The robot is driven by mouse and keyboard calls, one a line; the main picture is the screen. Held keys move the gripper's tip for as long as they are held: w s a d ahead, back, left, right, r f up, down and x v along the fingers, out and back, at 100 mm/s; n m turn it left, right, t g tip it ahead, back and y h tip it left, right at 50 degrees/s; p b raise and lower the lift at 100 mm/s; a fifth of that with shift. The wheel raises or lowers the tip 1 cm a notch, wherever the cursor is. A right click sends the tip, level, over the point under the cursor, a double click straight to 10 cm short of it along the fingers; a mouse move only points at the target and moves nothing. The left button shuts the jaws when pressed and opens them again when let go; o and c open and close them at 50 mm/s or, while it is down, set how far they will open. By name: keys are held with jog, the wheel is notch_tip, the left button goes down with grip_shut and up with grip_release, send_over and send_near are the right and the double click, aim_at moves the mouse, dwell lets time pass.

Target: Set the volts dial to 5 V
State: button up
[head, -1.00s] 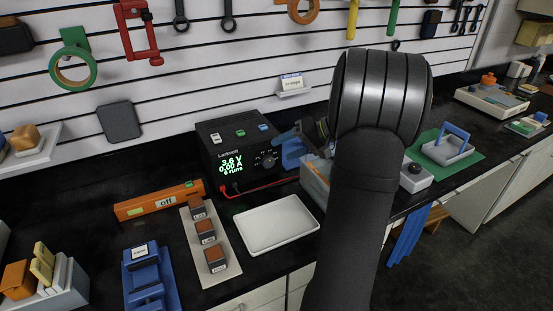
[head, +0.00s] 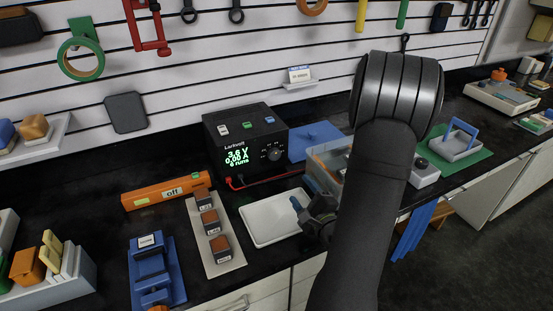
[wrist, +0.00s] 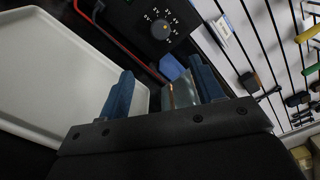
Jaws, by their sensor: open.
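The black power supply (head: 230,130) stands against the back wall. Its green display (head: 236,157) reads 3.6 V and 0.00 A, with a small runs line below. The volts dial (head: 271,154) is a dark round knob on the right of the front face, ringed by marks. My gripper (head: 308,212) is open, with blue fingers, near the right edge of the white tray, apart from and in front of the dial. In the wrist view its fingers (wrist: 164,88) are spread.
The white tray (head: 262,232) lies in front of the supply, with a red lead (head: 275,177) behind it. A clear bin (head: 322,160) and a blue sheet (head: 318,135) are right of the supply. An orange bar marked off (head: 150,195) and a strip of several blocks (head: 225,268) lie left.

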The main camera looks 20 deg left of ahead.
aim_at(275, 156)
jog(key=x, duration=1.7)
jog(key=shift+a, duration=0.1)
jog(key=c, duration=1)
